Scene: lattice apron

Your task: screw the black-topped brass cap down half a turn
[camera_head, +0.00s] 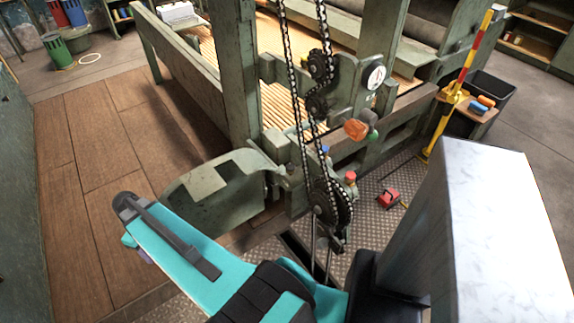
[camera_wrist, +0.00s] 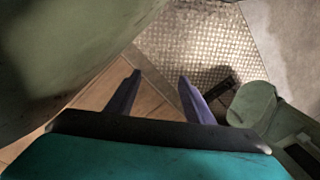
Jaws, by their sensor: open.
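I cannot make out a black-topped brass cap in either view. In the head view, a red-topped cap (camera_head: 350,178) stands beside the chain sprocket (camera_head: 330,204) on the green machine, and a small blue-topped one (camera_head: 325,150) is above it. My gripper (camera_wrist: 160,75) shows in the wrist view as two purple fingers spread apart, with nothing between them. It hangs over brown boards and metal tread plate. In the head view my arm hides most of it.
A green curved guard (camera_head: 217,195) is close to my arm. Chains (camera_head: 303,100) run up the machine frame. A red object (camera_head: 388,198) lies on the tread plate. A yellow-and-red post (camera_head: 462,75) stands at right. The wooden floor at left (camera_head: 90,150) is clear.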

